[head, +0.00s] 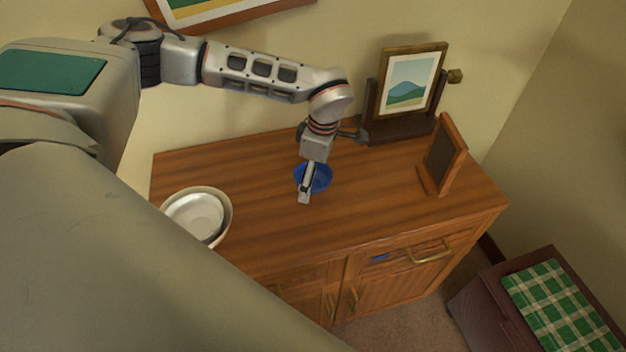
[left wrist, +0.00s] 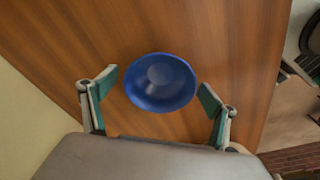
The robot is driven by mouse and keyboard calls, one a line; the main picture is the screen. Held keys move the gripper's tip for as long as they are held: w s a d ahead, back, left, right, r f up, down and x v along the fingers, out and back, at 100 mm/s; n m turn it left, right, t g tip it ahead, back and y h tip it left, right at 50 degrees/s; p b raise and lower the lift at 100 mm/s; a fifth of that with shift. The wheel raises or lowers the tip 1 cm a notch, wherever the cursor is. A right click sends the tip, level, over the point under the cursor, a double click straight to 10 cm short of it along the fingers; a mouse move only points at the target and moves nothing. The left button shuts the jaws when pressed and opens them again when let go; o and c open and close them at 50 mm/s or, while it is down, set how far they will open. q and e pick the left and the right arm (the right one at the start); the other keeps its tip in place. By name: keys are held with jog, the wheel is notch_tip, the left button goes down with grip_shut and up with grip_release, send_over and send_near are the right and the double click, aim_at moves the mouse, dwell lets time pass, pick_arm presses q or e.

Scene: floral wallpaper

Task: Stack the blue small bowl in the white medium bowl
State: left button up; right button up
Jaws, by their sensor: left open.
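The blue small bowl (head: 319,179) stands upright on the wooden cabinet top near its middle. The white medium bowl (head: 224,207) stands at the left front of the top, with a white inner surface or dish visible inside it. My left gripper (head: 307,187) is over the blue bowl and hides part of it. In the left wrist view, my left gripper (left wrist: 158,92) is open, with one finger on each side of the blue bowl (left wrist: 160,83); gaps show between fingers and rim, and the bowl looks empty. My right gripper is not in view.
A picture frame on a dark stand (head: 409,85) is at the back right, close to my left wrist. A smaller tilted frame (head: 445,155) stands at the right. The wooden top (head: 265,225) between the bowls is clear. A low box with green checked cloth (head: 562,305) is at lower right.

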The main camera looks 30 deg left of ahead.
aim_at(316, 187)
pick_arm(q)
jog(key=c, duration=1.3)
jog(key=shift+r, duration=0.15)
jog(key=shift+c, duration=0.2)
notch_tip(316, 187, up, 20)
jog(key=shift+p, duration=0.35)
jog(key=s+d+f+m+t, duration=0.1)
jog(key=s+d+f+m, duration=0.1)
jog(key=m, duration=0.8)
jog(key=s+d+f+m+h, duration=0.1)
jog(key=d+f+m, duration=0.4)
jog(key=m, duration=0.6)
jog(key=shift+s+f+t, duration=0.4)
jog(key=shift+s, duration=0.05)
